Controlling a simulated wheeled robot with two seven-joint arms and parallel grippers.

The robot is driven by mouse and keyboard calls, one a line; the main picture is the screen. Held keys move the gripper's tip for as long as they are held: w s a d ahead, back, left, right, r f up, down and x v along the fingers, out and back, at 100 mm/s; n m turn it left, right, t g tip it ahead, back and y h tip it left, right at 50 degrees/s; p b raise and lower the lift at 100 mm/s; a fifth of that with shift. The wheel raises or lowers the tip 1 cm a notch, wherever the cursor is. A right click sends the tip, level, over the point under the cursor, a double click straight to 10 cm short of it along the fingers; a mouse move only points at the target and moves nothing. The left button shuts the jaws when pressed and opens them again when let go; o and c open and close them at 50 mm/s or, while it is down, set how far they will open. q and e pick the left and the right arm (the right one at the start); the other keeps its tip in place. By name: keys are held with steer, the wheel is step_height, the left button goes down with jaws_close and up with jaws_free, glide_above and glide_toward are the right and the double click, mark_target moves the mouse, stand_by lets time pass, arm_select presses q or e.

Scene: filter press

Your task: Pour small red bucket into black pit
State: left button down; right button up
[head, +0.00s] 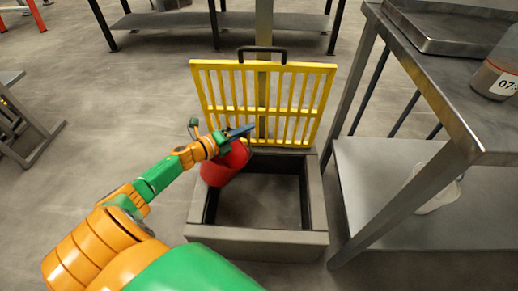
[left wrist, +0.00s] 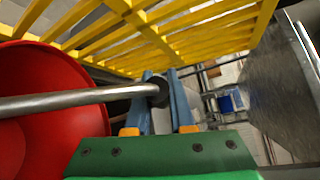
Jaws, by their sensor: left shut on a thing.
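The small red bucket (head: 224,166) hangs at the left rear part of the pit opening, tilted. It also shows large at the left of the left wrist view (left wrist: 40,110), with its metal handle bar (left wrist: 80,99) running to my gripper. My left gripper (head: 240,132) is shut on that handle; its blue fingers (left wrist: 170,100) sit on either side of the dark handle end. The pit (head: 313,239) is a square grey frame with a dark, open inside. The bucket's contents are hidden. My right gripper is not in view.
A yellow grate lid (head: 263,98) stands raised at the pit's back edge, close behind my left gripper. A metal table (head: 440,70) with a tray (head: 460,30) and a labelled jar (head: 497,75) stands right of the pit.

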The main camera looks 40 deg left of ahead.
arm_select(q)
steer(key=a+n+b, duration=0.1)
steer(key=a+b, duration=0.1)
steer(key=b, duration=0.1)
steer(key=a+n+b, duration=0.2)
steer(key=a+b, duration=0.1)
steer(key=a+n+h+b, duration=0.1)
steer(key=a+n+b, duration=0.1)
steer(key=a+b, duration=0.1)
steer(key=shift+w+a+r+t, duration=0.1)
steer(key=shift+w+r+t, duration=0.05)
steer(key=shift+r+t, duration=0.2)
steer(key=shift+a+r+n, duration=0.1)
steer(key=shift+a+n, duration=0.05)
steer(key=shift+n, duration=0.15)
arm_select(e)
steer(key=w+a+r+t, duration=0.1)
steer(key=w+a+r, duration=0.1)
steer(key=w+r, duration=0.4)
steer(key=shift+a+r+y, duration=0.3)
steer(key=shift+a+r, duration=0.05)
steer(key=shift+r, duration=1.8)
